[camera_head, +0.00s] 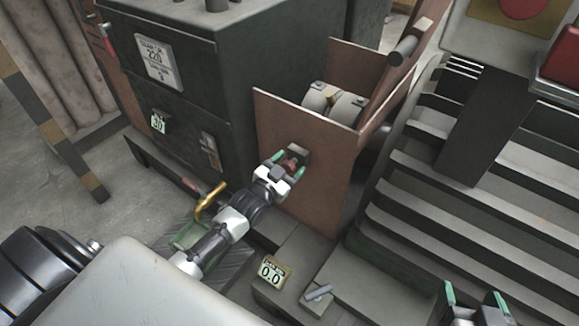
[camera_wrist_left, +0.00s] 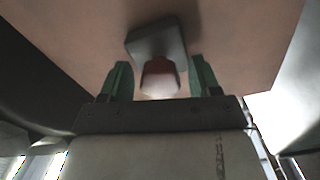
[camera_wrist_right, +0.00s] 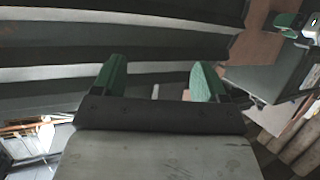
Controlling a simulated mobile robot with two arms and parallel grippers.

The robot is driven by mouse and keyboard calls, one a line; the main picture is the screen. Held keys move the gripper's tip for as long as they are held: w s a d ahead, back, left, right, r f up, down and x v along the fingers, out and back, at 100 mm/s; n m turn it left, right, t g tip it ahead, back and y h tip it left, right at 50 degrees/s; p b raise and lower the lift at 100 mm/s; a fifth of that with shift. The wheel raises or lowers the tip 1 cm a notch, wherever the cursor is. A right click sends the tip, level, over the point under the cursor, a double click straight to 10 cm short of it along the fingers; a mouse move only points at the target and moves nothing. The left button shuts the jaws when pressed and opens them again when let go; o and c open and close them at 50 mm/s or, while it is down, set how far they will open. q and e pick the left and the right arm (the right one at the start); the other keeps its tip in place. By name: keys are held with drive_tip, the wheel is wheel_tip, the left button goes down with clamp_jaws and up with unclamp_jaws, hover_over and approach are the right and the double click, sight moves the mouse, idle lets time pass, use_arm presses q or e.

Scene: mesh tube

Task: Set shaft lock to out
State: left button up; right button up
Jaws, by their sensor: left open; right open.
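The shaft lock appears to be a small red knob on a dark square block (camera_head: 298,153) on the side of a brown panel (camera_head: 310,195). In the left wrist view the red knob (camera_wrist_left: 160,78) sticks out from the grey block (camera_wrist_left: 157,41). My left gripper (camera_head: 287,168) is open, with its green fingers on either side of the knob. A gap shows between each finger and the knob in the left wrist view (camera_wrist_left: 160,82). My right gripper (camera_head: 477,298) is open and empty at the lower right, and its green fingers show in the right wrist view (camera_wrist_right: 158,82).
A dark machine cabinet (camera_head: 225,75) stands left of the panel. A yellow handle (camera_head: 210,201) lies close to my left arm. Grey slatted steps (camera_head: 450,205) fill the right side. A "0.0" display (camera_head: 271,272) and a small lever (camera_head: 318,294) sit low in front.

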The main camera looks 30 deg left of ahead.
sight(286, 168)
use_arm(q)
drive_tip(key=shift+w, duration=0.15)
use_arm(e)
drive_tip(key=shift+w+r, duration=0.1)
drive_tip(key=shift+r, duration=0.05)
use_arm(q)
drive_tip(key=shift+c, duration=0.2)
clamp_jaws()
drive_tip(key=s+p, duration=0.2)
drive_tip(key=s, duration=0.1)
drive_tip(key=shift+s+a, duration=0.1)
drive_tip(key=shift+a, duration=0.1)
drive_tip(key=shift+f, duration=0.15)
use_arm(e)
drive_tip(key=s+d+f+g+h, duration=0.1)
drive_tip(key=s+d+f+g, duration=0.1)
drive_tip(key=s+f+g, duration=0.3)
drive_tip(key=shift+s+d+f+g+h, duration=0.3)
drive_tip(key=shift+s+d+g+h, duration=0.1)
drive_tip(key=shift+s+g, duration=0.25)
use_arm(q)
drive_tip(key=shift+s, duration=0.1)
drive_tip(key=shift+c, duration=1.3)
unclamp_jaws()
drive_tip(key=o, duration=0.3)
drive_tip(key=shift+s, duration=0.1)
use_arm(e)
drive_tip(key=shift+s+a, duration=0.1)
